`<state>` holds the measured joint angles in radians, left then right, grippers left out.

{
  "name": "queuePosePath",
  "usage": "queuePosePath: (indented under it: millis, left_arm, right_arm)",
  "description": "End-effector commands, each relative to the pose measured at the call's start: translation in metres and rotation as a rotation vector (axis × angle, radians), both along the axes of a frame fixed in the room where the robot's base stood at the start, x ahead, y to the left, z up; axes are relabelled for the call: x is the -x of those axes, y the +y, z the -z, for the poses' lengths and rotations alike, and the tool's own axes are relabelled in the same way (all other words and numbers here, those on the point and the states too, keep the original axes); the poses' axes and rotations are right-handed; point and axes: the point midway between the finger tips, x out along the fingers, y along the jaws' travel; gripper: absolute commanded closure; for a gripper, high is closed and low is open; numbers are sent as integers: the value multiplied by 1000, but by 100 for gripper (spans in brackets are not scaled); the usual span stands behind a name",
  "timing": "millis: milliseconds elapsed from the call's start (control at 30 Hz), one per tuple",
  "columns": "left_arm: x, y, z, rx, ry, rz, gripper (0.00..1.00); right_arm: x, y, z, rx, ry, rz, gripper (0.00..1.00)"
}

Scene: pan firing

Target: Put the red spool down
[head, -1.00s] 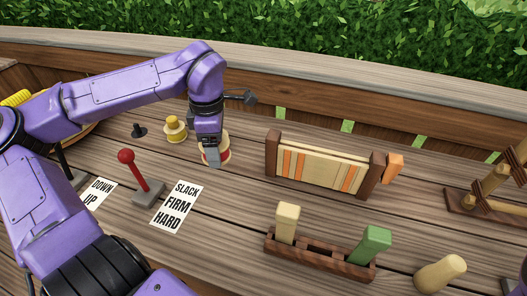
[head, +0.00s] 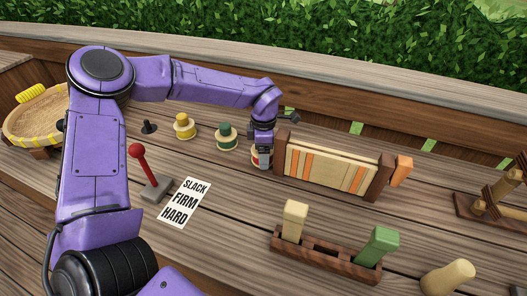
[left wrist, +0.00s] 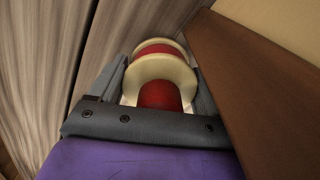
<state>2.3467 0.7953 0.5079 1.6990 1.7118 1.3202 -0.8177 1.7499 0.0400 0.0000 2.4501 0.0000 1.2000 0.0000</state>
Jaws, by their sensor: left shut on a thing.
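The red spool (left wrist: 160,95) has cream flanges and a red winding. In the left wrist view it sits between the two jaws of my left gripper (left wrist: 158,100), which is shut on it. In the head view my left gripper (head: 263,155) points down beside the left post of the slatted rack, and only a small part of the red spool (head: 255,155) shows behind the fingers. I cannot tell whether the spool touches the table. My right gripper is not in view.
A green spool (head: 227,137) and a yellow spool (head: 184,126) stand to the left. The slatted rack (head: 330,165) is close on the right. A red-knobbed lever (head: 150,172), a label card (head: 184,203) and a block holder (head: 325,258) are nearer. Open planks lie between them.

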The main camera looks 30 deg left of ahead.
Motion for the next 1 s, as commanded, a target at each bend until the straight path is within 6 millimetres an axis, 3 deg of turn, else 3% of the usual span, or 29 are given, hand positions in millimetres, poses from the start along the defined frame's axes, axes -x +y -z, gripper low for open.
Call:
queuePosePath:
  millis: [367,400,467,767,867,1000]
  left_arm:
    - [0,0,6,-1,-1,0,56]
    - [0,0,7,-1,-1,0,19]
    - [0,0,6,-1,-1,0,0]
    - [0,0,-1,0,-2,0,0]
    - [-1,0,-18,-1,-6,-1,0]
    - [-1,0,-55,-1,-6,0,0]
  right_arm:
    - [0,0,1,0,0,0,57]
    - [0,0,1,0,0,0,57]
    - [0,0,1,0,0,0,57]
    - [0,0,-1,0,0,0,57]
    - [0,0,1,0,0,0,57]
    - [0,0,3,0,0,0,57]
